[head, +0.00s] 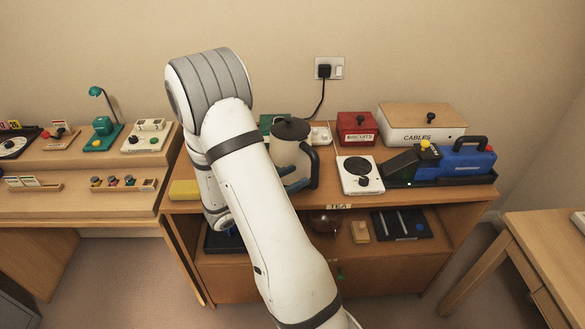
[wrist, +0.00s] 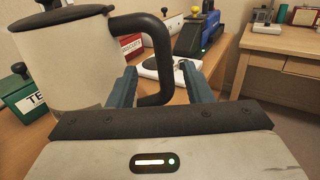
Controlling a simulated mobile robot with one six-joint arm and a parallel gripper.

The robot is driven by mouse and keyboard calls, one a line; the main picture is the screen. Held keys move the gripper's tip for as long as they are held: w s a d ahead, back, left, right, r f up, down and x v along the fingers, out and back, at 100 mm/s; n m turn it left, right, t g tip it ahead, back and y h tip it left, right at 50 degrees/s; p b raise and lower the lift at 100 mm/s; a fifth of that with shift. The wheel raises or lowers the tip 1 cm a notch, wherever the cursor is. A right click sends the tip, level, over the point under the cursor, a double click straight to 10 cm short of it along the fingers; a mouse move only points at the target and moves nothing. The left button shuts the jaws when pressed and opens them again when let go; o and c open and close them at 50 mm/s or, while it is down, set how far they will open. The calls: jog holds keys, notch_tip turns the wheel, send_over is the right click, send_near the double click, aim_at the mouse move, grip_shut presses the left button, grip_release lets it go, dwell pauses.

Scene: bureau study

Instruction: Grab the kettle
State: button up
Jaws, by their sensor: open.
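The kettle (head: 290,160) is cream with a dark lid and a dark handle. It stands upright on the cabinet top, partly hidden behind my arm in the head view. In the wrist view the kettle (wrist: 66,72) fills the left side, and its handle (wrist: 157,60) comes down between the two fingers. My gripper (wrist: 162,84) is open, with one finger on each side of the handle's lower part. I cannot tell whether either finger touches it. My arm hides the gripper in the head view.
A white hot plate (head: 360,175) stands right of the kettle. Behind are a red biscuits box (head: 357,126) and a white cables box (head: 422,124). A blue toolbox (head: 467,160) is at the right. A green box (wrist: 25,95) stands beside the kettle. A yellow block (head: 184,190) lies near the left edge.

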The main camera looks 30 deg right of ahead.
aim_at(314, 166)
jog(key=d+p, duration=0.1)
jog(key=d, duration=0.6)
jog(key=shift+s+d, duration=0.1)
jog(key=shift+d, duration=0.05)
grip_shut()
jog(key=shift+r, duration=0.2)
dwell(1.1)
